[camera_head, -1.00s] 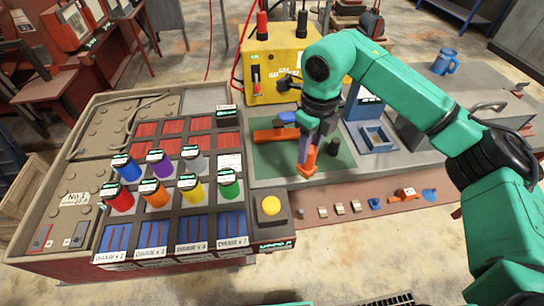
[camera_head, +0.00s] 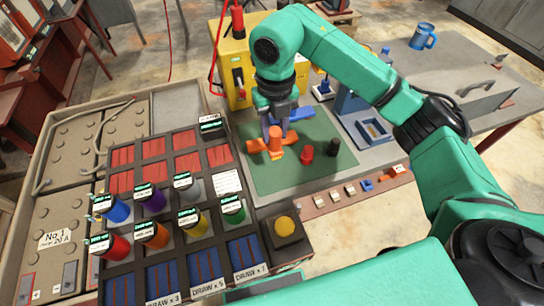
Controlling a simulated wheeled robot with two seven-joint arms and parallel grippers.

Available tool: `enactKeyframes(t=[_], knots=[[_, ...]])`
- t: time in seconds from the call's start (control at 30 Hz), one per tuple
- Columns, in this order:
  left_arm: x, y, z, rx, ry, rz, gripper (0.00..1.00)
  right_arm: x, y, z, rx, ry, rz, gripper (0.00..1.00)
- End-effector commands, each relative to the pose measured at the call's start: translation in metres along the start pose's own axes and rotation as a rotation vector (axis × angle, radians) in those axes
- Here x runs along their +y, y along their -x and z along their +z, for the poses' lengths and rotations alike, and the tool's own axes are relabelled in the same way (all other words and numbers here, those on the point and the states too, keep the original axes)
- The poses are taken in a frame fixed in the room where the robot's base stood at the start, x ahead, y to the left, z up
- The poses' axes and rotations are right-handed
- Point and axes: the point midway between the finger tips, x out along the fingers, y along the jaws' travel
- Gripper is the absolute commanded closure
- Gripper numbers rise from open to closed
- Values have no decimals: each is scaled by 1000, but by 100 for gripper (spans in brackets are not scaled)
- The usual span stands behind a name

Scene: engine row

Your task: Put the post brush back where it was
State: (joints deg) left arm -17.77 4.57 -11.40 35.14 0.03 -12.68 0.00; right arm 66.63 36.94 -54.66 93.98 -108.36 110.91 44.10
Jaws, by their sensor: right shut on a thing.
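My right gripper (camera_head: 276,120) points down over the green mat (camera_head: 250,170) and is shut on an orange upright piece, which I take for the post brush (camera_head: 275,139). Its lower end is at or just above a flat orange piece (camera_head: 255,145) on the mat; I cannot tell whether they touch. A blue piece (camera_head: 301,114) lies just behind the gripper, partly hidden by it. My left gripper is not in view.
A yellow box (camera_head: 235,85) stands behind the mat. A blue stand (camera_head: 373,131) is at its right, a blue mug (camera_head: 423,36) farther back. The left panel holds several coloured cylinders (camera_head: 117,210). A yellow button (camera_head: 285,226) sits in front. The mat's near part is clear.

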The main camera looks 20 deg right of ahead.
Motion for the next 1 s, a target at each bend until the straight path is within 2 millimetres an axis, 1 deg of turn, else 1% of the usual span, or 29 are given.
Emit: enactKeyframes(t=[0.03, 0.1, 0.17, 0.2, 0.27, 0.4, 0.47, 0.53, 0.73, 0.8, 0.83, 0.87, 0.9, 1.0], knots=[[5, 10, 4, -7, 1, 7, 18, 0, -11, -1, 6, -1, 0, 100], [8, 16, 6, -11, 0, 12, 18, 0, -32, -1, 5, -1, 0, 100], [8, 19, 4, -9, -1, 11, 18, 0, -47, -1, 4, 0, -1, 100], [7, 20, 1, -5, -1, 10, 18, 0, -55, -1, 2, 0, 1, 100], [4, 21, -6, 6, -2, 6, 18, 0, -63, 0, 1, -1, 1, 100], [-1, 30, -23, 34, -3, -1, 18, 0, -90, 0, 3, 0, 1, 100], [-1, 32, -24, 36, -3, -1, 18, 0, -101, 0, 1, -1, 1, 100], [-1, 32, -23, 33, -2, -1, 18, 0, -107, 0, -1, 0, 0, 100], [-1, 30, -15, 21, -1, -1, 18, 0, -108, 0, -2, 1, 1, 100], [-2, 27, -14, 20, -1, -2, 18, 0, -112, 0, -2, 1, 0, 100], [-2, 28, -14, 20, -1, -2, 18, 0, -111, 0, -2, 1, 0, 55], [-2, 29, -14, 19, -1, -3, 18, 0, -110, 0, -2, 1, 0, 43], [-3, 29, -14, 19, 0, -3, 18, 0, -110, 0, -2, 1, 0, 32], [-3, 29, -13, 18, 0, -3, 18, 0, -110, 0, -2, 1, 0, 32]])
